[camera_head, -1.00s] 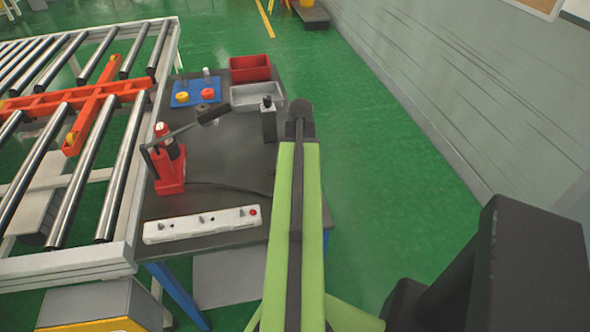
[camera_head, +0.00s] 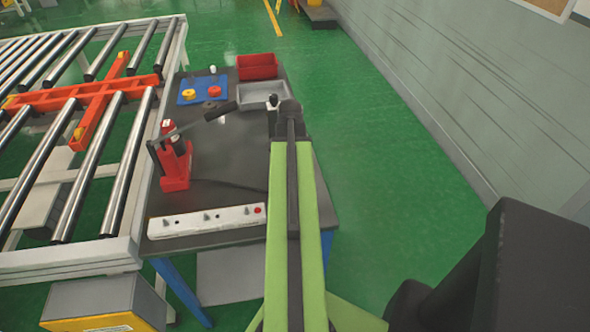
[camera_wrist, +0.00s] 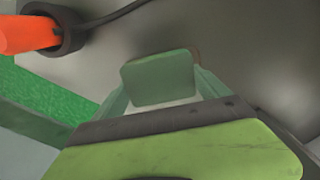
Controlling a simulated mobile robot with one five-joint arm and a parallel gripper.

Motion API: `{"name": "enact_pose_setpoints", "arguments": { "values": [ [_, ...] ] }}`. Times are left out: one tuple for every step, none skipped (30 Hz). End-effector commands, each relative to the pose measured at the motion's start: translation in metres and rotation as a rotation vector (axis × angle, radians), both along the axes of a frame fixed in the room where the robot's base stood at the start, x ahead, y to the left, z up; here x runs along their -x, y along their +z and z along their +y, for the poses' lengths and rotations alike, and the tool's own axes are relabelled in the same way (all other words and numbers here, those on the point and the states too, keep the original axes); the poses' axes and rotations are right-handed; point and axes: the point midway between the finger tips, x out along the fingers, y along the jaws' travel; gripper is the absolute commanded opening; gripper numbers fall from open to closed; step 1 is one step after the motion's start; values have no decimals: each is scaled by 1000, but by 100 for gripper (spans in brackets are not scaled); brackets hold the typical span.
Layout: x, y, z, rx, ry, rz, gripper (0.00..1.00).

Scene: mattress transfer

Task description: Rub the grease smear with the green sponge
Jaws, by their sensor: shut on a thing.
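My gripper (camera_wrist: 162,90) is shut on the green sponge (camera_wrist: 158,80), which sits between the two pale green fingers in the wrist view. A thin brownish edge shows behind the sponge's upper right corner. A grey surface lies beyond it; I cannot tell whether the sponge touches it. In the head view my own arm hides the gripper and sponge. I cannot make out the grease smear in either view.
The dark table (camera_head: 225,150) holds a red lever tool (camera_head: 175,163), a white switch strip (camera_head: 206,221), a blue board (camera_head: 203,90), a red bin (camera_head: 257,67) and a grey tray (camera_head: 258,94). A roller conveyor (camera_head: 131,169) stands left. Green floor is clear on the right.

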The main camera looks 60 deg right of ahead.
Motion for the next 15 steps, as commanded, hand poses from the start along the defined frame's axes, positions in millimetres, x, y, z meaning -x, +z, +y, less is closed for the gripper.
{"name": "enact_pose_setpoints", "arguments": {
  "values": [
    [-6, -1, 5, -3, 3, -3, 47],
    [-8, -1, 7, -3, 3, -3, 47],
    [-11, -2, 10, -3, 2, -3, 47],
    [-13, -2, 12, -4, 3, -3, 47],
    [-16, -2, 14, -4, 4, -4, 47],
    [-19, -2, 17, -4, 4, -4, 47],
    [-21, -3, 18, -5, 3, -4, 47],
    [-22, -3, 19, -5, 2, -5, 47],
    [-23, -3, 20, -6, 2, -5, 47],
    [-23, -3, 20, -6, 1, -5, 47],
    [-23, -3, 20, -6, 1, -6, 47],
    [-23, -3, 20, -6, 1, -6, 47],
    [-24, -3, 21, -6, 2, -6, 47],
    [-25, -3, 21, -6, 2, -6, 47],
    [-26, -3, 23, -6, 3, -6, 47]
  ]
}}
